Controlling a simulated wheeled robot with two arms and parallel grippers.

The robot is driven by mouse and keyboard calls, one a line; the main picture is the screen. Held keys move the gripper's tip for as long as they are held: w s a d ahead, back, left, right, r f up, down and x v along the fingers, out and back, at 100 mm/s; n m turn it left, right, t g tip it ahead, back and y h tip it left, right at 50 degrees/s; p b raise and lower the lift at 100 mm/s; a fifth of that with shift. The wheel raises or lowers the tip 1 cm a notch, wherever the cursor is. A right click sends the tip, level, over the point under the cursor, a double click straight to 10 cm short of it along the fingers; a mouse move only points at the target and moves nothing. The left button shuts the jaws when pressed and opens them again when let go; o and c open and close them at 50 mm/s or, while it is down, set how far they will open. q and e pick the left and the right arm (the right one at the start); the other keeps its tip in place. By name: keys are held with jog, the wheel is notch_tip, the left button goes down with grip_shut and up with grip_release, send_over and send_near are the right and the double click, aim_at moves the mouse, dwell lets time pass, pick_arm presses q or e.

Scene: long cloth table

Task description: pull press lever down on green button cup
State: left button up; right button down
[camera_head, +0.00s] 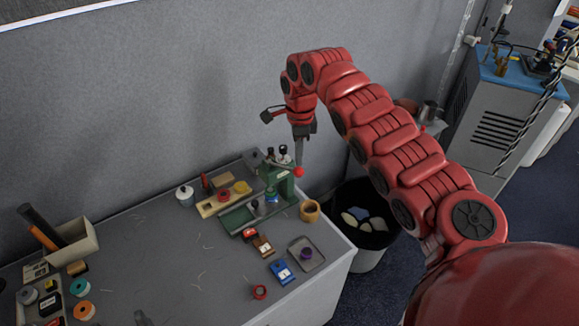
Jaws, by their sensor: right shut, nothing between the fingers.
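The green press (284,188) stands near the back right of the grey table. Its lever ends in a red ball knob (298,172) on the right side, raised near the top of the press. A small green-blue cup (271,194) sits at the press, under its head; its exact seating is too small to tell. My right gripper (299,163) points down with its fingers shut and empty, just above the red knob. I cannot tell whether the fingertips touch the knob. My left gripper is out of view.
A wooden cup (310,211) stands right of the press. A metal tray (306,254) with a purple piece, a blue box (281,271) and a red ring (260,292) lie in front. A black bin (364,222) stands beyond the table's right edge. The table's middle is mostly clear.

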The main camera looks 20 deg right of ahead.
aim_at(301, 172)
jog(key=shift+f, duration=0.15)
jog(key=shift+f+b, duration=0.95)
jog(key=shift+f, duration=0.05)
jog(key=shift+r, duration=0.1)
jog(key=f+b, duration=0.1)
jog(key=b, duration=0.1)
jog(key=s+f+b, duration=0.1)
jog(key=f+b, duration=0.1)
jog(key=shift+s+d+f, duration=0.1)
